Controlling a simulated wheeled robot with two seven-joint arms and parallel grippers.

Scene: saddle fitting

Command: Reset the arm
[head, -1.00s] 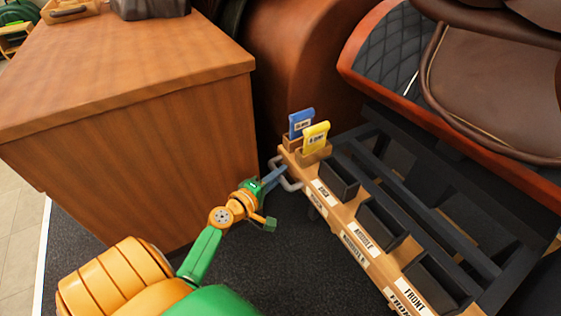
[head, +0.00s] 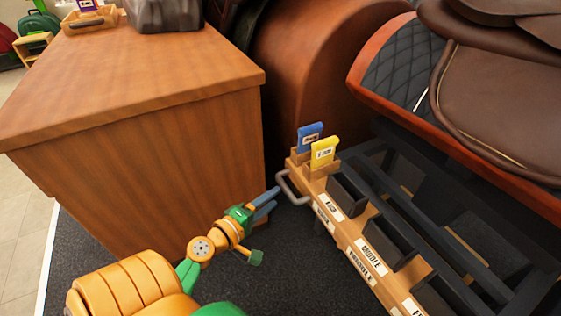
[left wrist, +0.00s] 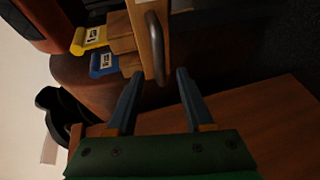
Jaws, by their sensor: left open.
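My left gripper (head: 268,202) is open and empty, low over the dark floor between the wooden cabinet and the labelled rack. Its blue fingers also show in the left wrist view (left wrist: 157,100), pointing at the metal handle (left wrist: 156,48) on the rack's end. In the head view the handle (head: 290,188) lies just beyond the fingertips, with a small gap. My right gripper is not in view.
The wooden cabinet (head: 150,140) stands close on the left, with a tray (head: 92,20) and a grey object (head: 165,14) on top. A brown saddle (head: 500,100) is at the upper right. Dark floor (head: 290,265) is clear in front of the rack.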

